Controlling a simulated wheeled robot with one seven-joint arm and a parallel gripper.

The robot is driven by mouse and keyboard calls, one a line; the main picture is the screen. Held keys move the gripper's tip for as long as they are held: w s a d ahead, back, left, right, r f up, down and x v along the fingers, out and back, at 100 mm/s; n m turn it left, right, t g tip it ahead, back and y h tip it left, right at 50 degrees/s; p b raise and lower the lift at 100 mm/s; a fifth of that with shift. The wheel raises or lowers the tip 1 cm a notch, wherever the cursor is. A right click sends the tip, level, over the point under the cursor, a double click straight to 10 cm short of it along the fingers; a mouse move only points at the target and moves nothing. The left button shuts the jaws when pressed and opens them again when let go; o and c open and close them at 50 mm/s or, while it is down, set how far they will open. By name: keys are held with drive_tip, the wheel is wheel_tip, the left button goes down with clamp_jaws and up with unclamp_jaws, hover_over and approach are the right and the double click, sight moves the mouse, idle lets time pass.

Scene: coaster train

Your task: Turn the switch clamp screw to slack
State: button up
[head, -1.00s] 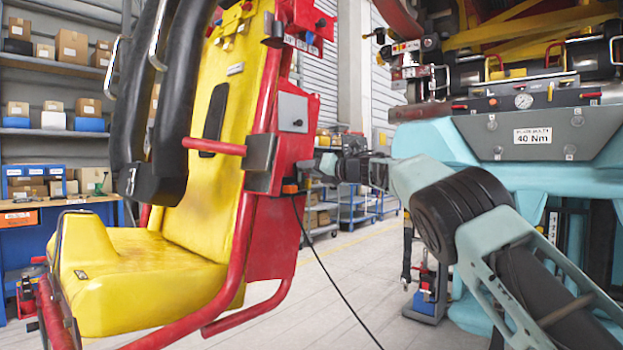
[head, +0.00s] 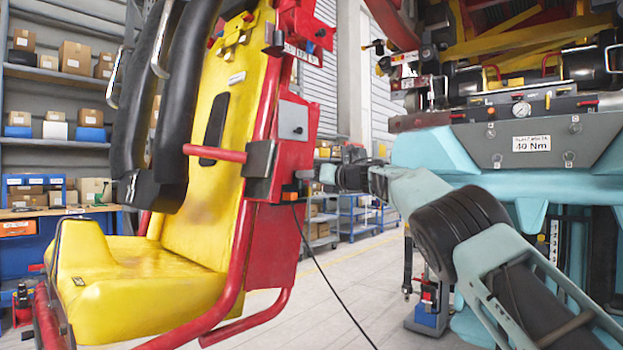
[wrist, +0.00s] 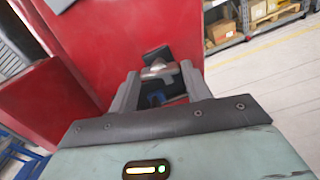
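A small switch block (head: 290,188) with an orange part (head: 289,197) and a black cable sits on the side of the red seat frame. The clamp screw cannot be made out in the head view. My gripper (head: 312,175) is just right of the block, pointing at it. In the wrist view the two grey fingers of my gripper (wrist: 160,82) stand apart. A silvery rounded piece (wrist: 157,71), possibly the screw head, shows between their tips, with a dark block (wrist: 157,56) behind it. Whether the fingers touch it cannot be told.
The yellow seat (head: 150,270) with red tubes fills the left. A red panel (wrist: 105,45) lies close ahead in the wrist view. The black cable (head: 325,275) hangs to the floor. A turquoise structure (head: 450,150) stands at right. Floor between is clear.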

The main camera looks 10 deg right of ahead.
drive_tip(key=shift+o, duration=1.2)
drive_tip(key=b+v, duration=0.4)
drive_tip(key=v, duration=1.3)
drive_tip(key=shift+s+d, duration=0.15)
